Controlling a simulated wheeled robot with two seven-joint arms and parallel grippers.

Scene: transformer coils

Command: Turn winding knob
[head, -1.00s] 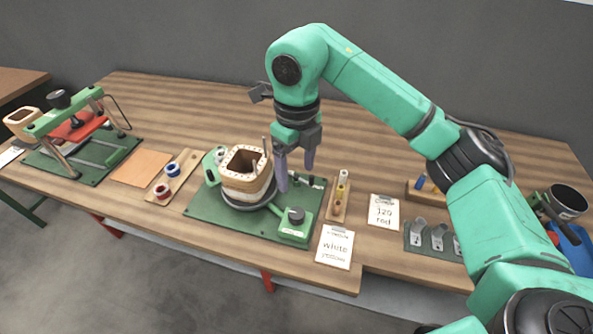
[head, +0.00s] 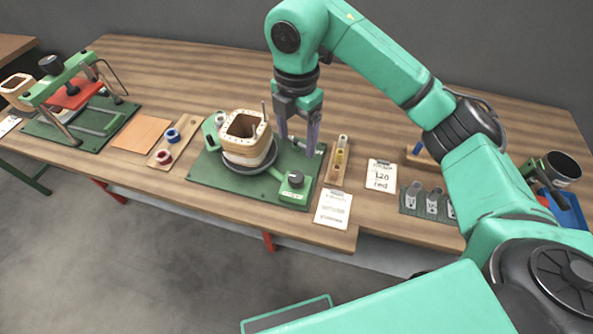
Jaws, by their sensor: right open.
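The winding knob (head: 295,179) is a dark round knob on a small green block at the front right corner of a green base plate (head: 228,183). A square wooden coil former (head: 247,140) with pale winding stands on a dark round turntable on the same plate. My right gripper (head: 297,145) is open and empty, with its fingers pointing down above the back right part of the plate, behind the knob and right of the coil former. The fingers are apart from the knob. My left gripper is not in view.
A card reading 120 red (head: 381,175) lies farther right. A board with blue and red spools (head: 174,142) and a green press (head: 70,95) are at left.

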